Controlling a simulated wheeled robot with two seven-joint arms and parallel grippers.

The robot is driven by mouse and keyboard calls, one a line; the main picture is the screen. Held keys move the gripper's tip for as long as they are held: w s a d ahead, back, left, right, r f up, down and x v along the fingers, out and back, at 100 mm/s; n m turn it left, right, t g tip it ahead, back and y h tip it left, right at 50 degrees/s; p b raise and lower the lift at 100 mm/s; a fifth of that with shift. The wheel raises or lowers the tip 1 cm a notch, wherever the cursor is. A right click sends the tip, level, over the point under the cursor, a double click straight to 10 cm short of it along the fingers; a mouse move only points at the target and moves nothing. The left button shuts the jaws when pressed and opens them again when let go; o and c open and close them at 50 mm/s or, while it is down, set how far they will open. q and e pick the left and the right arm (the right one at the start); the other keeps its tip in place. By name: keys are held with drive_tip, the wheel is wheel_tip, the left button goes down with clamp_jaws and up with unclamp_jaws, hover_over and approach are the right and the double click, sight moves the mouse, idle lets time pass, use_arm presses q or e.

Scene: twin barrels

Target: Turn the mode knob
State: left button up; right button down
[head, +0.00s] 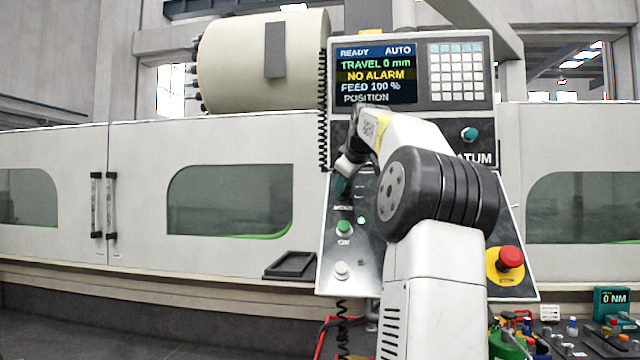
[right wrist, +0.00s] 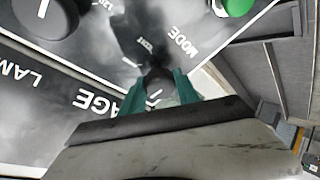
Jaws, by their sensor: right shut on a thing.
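The mode knob (right wrist: 157,84) is a dark round knob with a white pointer line, on the grey panel beside the printed word MODE in the right wrist view. My right gripper (right wrist: 158,92) has its two teal fingers on either side of the knob and is shut on it. In the head view the right gripper (head: 342,184) reaches the upper left part of the sloping control panel (head: 327,283), and my arm hides the knob and much of the panel. My left gripper is not in view.
The screen (head: 375,75) reads READY, AUTO and NO ALARM. A black tray (head: 290,265) lies left of the panel.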

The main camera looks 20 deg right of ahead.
drive_tip(key=shift+a+f+n, duration=0.15)
drive_tip(key=shift+n, duration=0.45)
drive_tip(key=c, duration=0.9)
unclamp_jaws()
drive_tip(key=shift+s+r, duration=0.3)
drive_tip(key=v, duration=0.7)
drive_tip(key=shift+r, duration=0.1)
